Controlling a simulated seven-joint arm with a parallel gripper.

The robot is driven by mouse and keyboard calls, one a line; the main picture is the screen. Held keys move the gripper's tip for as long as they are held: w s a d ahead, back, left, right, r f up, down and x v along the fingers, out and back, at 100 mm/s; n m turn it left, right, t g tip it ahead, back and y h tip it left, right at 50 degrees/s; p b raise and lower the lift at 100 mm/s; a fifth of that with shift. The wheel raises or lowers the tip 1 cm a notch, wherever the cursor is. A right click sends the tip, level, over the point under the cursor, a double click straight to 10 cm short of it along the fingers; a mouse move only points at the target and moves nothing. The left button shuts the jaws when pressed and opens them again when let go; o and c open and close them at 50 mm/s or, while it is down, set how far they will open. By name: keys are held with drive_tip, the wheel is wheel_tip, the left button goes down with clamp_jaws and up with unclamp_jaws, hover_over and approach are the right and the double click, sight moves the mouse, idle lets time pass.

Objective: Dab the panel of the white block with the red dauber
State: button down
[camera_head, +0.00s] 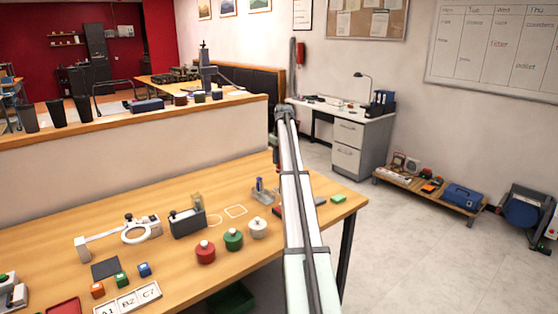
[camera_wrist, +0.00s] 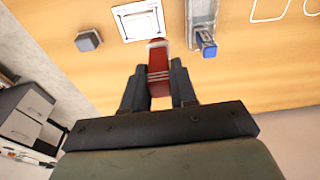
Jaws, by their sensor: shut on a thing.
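In the wrist view my gripper (camera_wrist: 158,74) is shut on the red dauber (camera_wrist: 158,62), a red shaft with pale bands and a whitish tip. The tip points away from the gripper. The white block (camera_wrist: 127,11) is at the top of the wrist view, with a pale square panel (camera_wrist: 141,25) framed by a dark line. The dauber's tip overlaps the block's lower right edge in the picture; I cannot tell whether it touches. In the head view my arm hides the gripper and the white block.
In the head view, red (camera_head: 205,253), green (camera_head: 233,240) and white (camera_head: 258,229) knobbed pots stand on the wooden table (camera_head: 190,290).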

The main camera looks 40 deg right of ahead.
sight(279, 169)
drive_tip(key=shift+f, duration=3.3)
drive_tip(key=shift+d+f, duration=0.75)
drive_tip(key=shift+f, duration=0.05)
drive_tip(key=shift+d, duration=2.65)
drive_tip(key=shift+a, duration=3.1)
drive_tip(key=shift+a+r, duration=0.25)
drive_tip(key=shift+r, duration=3.8)
